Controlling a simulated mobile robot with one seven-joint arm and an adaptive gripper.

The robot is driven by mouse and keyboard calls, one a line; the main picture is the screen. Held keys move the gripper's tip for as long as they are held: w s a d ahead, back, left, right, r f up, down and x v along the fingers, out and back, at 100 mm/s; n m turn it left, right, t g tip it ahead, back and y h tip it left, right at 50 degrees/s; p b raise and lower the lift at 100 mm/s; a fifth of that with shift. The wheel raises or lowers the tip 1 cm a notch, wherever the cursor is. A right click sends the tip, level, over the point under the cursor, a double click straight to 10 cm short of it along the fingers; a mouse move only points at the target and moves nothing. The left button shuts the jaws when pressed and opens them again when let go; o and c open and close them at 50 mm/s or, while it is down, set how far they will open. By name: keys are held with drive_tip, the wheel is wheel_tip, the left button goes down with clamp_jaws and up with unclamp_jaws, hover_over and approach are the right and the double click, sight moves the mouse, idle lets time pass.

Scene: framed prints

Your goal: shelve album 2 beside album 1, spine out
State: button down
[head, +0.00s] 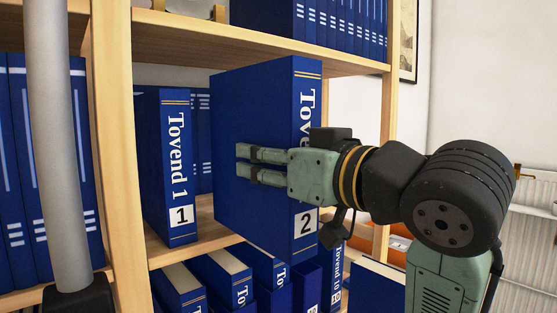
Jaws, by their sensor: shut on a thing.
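Album 2 (252,115) is a large blue book with gold bands, white "Tovend" lettering and a white "2" label on its spine. It is upright, with the spine facing outward to the right front. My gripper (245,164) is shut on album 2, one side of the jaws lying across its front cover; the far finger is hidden. Album 1 (178,165) is a blue book labelled "Tovend 1", standing upright on the middle shelf at its left end, spine out. Album 2 is to the right of album 1, with a gap between their spines.
The wooden left upright (115,150) is beside album 1. More blue volumes stand behind on the shelf. The upper shelf (200,36) holds blue volumes (290,20) above album 2. Several Tovend books (225,280) fill the shelf below.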

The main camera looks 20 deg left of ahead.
drive_tip(key=f+p+x, duration=0.1)
drive_tip(key=f+x, duration=0.1)
drive_tip(key=x, duration=1.6)
drive_tip(key=shift+a+p, duration=0.25)
drive_tip(key=shift+p, duration=0.15)
idle(0.7)
drive_tip(key=shift+w, duration=0.1)
drive_tip(key=c, duration=1.2)
unclamp_jaws()
drive_tip(key=o, duration=0.3)
drive_tip(key=shift+f, duration=0.1)
drive_tip(key=shift+f, duration=0.1)
